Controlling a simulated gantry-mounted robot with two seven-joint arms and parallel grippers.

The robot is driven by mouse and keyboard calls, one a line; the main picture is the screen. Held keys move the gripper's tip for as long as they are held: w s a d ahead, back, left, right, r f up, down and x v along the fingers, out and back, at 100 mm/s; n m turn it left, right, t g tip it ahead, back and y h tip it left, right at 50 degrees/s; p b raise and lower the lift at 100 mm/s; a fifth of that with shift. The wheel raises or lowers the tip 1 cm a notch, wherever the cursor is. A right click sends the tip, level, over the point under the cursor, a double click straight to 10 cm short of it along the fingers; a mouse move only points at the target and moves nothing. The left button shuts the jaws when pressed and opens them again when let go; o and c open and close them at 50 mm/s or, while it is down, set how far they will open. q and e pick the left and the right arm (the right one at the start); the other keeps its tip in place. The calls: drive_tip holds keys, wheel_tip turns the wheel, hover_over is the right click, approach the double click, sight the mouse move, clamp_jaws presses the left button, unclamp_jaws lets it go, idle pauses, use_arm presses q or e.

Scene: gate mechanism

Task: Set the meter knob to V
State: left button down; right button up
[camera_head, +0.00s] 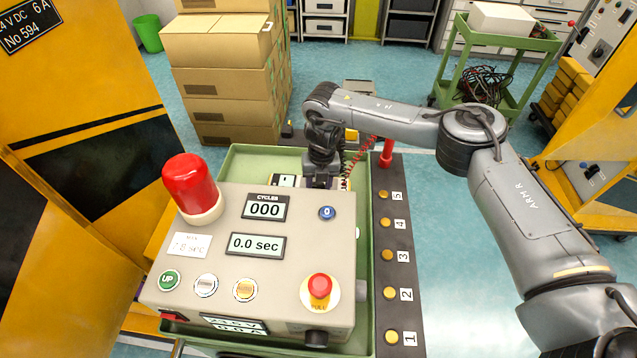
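A meter (285,180) with a small pale display lies in the green tray (240,162), behind the grey control box. Its display is too small to read, and its knob is hidden from this view. My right arm, marked ARM R, reaches in from the right and bends down behind the box. My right gripper (321,180) is low over the meter's right side, with its fingertips hidden behind the box edge. I cannot tell if it is open, shut or touching the knob. My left gripper is not in view.
The control box (220,220) carries a red lamp (189,183), buttons and a red stop button (320,288). A dark strip (390,270) with numbered round contacts runs along the right. A red coiled cable (358,158) hangs beside my wrist. Cardboard boxes (222,85) stand behind.

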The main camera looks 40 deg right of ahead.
drive_tip(key=shift+r+m+p, duration=0.2)
drive_tip(key=shift+m+p, duration=0.1)
drive_tip(key=shift+p, duration=0.3)
drive_tip(key=m+p, duration=0.8)
drive_tip(key=p, duration=0.3)
drive_tip(key=shift+s, duration=0.1)
drive_tip(key=shift+a+f+m+h+p, duration=0.1)
drive_tip(key=shift+m+h+p, duration=0.2)
drive_tip(key=shift+m+p, duration=1.25)
drive_tip(key=shift+m, duration=0.25)
drive_tip(key=o, duration=1.1)
drive_tip(key=shift+c, duration=0.2)
drive_tip(key=shift+r, duration=0.35)
wheel_tip(320, 180, up, 10)
drive_tip(key=p, duration=0.1)
drive_tip(key=shift+s+p, duration=0.3)
drive_tip(key=shift+p, duration=0.05)
